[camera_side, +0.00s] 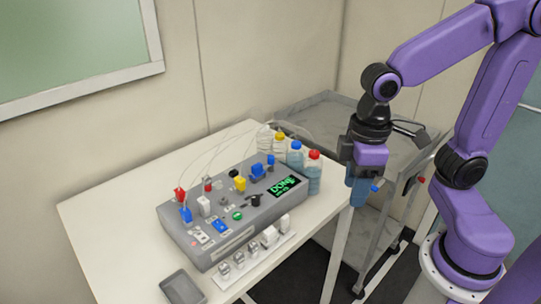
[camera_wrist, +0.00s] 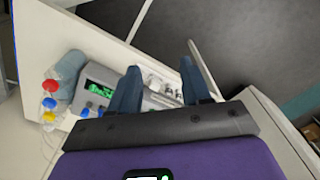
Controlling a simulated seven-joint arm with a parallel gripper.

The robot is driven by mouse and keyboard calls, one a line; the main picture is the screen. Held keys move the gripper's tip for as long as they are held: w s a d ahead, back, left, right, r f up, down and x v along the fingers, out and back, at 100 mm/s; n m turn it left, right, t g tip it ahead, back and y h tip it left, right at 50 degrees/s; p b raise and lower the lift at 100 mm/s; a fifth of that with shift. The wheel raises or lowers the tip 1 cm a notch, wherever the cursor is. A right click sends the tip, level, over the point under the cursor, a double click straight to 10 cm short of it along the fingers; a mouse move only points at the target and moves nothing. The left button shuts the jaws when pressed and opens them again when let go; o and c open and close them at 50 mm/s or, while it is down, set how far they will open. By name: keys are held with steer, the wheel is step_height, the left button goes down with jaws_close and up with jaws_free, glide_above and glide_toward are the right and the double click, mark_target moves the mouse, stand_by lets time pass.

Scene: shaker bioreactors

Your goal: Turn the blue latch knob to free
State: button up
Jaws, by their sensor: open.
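A grey control box (camera_side: 208,255) stands on the white table, with a green-lit display reading "DONE" (camera_side: 284,187). Several blue parts sit on its top: a larger one (camera_side: 257,171) near the display, one (camera_side: 186,215) at the left end and a low one (camera_side: 221,226) near the front. I cannot tell which of these is the latch knob. My gripper (camera_side: 357,188) is open and empty, with blue fingers pointing down, to the right of the table and well apart from the box. In the wrist view the fingers (camera_wrist: 158,82) are spread, and the box shows partly behind them.
Bottles with red, blue and yellow caps (camera_side: 313,175) stand behind the box's right end. A grey tray (camera_side: 183,287) is at the front left. A grey cart (camera_side: 345,112) stands behind my gripper. The table's left is clear.

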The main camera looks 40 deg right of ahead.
steer(key=w+a+r+m, duration=0.25)
steer(key=w+m, duration=0.35)
steer(key=w, duration=0.5)
step_height(320, 180, up, 4)
steer(key=m, duration=1.2)
glide_above(271, 156)
step_height(271, 156, down, 18)
steer(key=shift+s+a+r, duration=0.1)
steer(key=shift+r, duration=0.1)
jaws_close()
